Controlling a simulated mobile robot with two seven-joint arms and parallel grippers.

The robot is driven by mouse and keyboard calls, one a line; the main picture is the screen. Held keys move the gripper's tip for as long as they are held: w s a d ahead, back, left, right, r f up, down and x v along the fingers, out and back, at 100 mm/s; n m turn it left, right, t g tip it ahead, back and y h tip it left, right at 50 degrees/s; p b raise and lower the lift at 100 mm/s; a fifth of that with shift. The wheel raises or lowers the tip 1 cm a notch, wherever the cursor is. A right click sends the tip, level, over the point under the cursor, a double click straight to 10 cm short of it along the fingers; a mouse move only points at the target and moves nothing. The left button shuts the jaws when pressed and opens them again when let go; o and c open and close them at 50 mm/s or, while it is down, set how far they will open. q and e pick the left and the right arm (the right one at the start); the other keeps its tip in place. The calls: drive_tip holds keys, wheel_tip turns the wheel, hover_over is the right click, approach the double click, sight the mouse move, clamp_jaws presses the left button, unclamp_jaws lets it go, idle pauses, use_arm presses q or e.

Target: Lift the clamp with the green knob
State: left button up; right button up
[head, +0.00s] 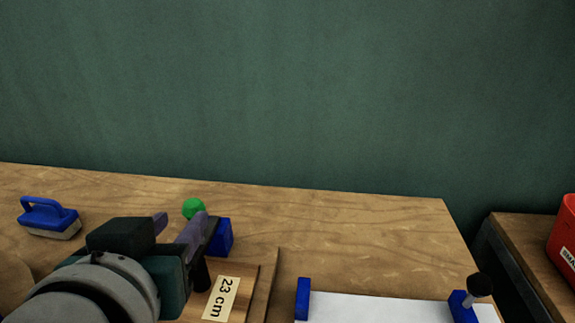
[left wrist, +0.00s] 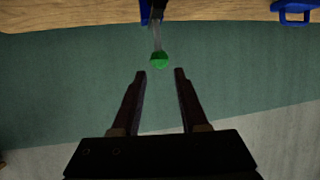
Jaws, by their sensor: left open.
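The green knob (head: 193,208) shows just beyond my left gripper's fingers. A blue clamp part (head: 221,238) stands beside it, partly hidden by the gripper. In the left wrist view the green knob (left wrist: 159,61) sits at the end of a thin rod (left wrist: 157,38) that leads to a blue part (left wrist: 150,10). My left gripper (head: 180,222) is open and empty. In the left wrist view its fingertips (left wrist: 160,72) point at the knob, which appears between and slightly beyond them; contact is not visible. My right gripper is not in view.
A wooden board (head: 258,288) with a "23 cm" label (head: 221,299) lies right of the gripper. Another blue clamp (head: 460,306) with a black knob holds a white panel (head: 378,309). A blue brush (head: 48,215) is at left, a red bin (head: 565,240) at right. The table's back is clear.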

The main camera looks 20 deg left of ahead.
sight(207, 228)
use_arm(q)
drive_tip(key=x, duration=0.3)
drive_tip(key=f+b+x, duration=0.1)
drive_tip(key=x, duration=0.3)
drive_tip(key=s+f+x, duration=0.1)
drive_tip(key=x, duration=0.3)
drive_tip(key=shift+d+f, duration=0.2)
drive_tip(key=shift+f, duration=0.05)
drive_tip(key=shift+c, duration=0.2)
clamp_jaws()
drive_tip(key=shift+w+d+r, duration=0.1)
drive_tip(key=shift+r, duration=0.15)
idle(0.6)
